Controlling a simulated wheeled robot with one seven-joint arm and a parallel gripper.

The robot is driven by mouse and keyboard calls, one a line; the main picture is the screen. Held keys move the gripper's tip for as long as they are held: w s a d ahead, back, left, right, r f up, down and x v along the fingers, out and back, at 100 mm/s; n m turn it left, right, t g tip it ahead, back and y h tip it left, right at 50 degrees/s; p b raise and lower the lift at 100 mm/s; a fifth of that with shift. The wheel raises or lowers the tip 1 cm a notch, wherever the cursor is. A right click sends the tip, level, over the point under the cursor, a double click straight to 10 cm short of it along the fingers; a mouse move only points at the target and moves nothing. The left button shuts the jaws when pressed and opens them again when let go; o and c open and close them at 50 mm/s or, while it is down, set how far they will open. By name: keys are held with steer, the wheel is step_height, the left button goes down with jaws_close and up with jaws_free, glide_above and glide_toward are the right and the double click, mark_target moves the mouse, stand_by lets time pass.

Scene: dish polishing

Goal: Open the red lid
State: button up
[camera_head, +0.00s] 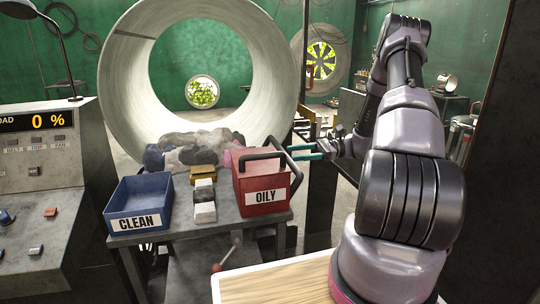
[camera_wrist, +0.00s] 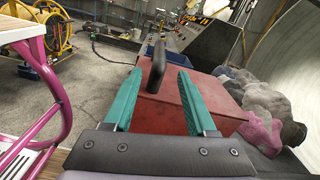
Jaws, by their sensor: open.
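The red box labelled OILY (camera_head: 262,190) stands on the grey table, its red lid (camera_head: 255,155) lying closed on top. A black bar handle (camera_head: 285,152) rises from the lid and bends over its right side. My gripper (camera_head: 299,152) is open just right of the box, with its teal fingers pointing at the handle. In the wrist view the handle (camera_wrist: 153,70) shows between the two open fingers of my gripper (camera_wrist: 160,76), nearer the left one. The red lid (camera_wrist: 208,100) lies beyond them. I cannot tell whether a finger touches the handle.
A blue bin labelled CLEAN (camera_head: 138,205) stands left on the same table (camera_head: 205,236), with small blocks (camera_head: 204,190) between. Grey and pink cloths (camera_head: 195,150) lie behind, before a large round drum (camera_head: 115,80). A control panel (camera_head: 45,180) stands at the left.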

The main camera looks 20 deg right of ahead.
mark_target(267, 155)
steer(key=a, duration=1)
steer(key=shift+a, duration=0.3)
jaws_close()
steer(key=shift+r, duration=0.1)
stand_by(0.9)
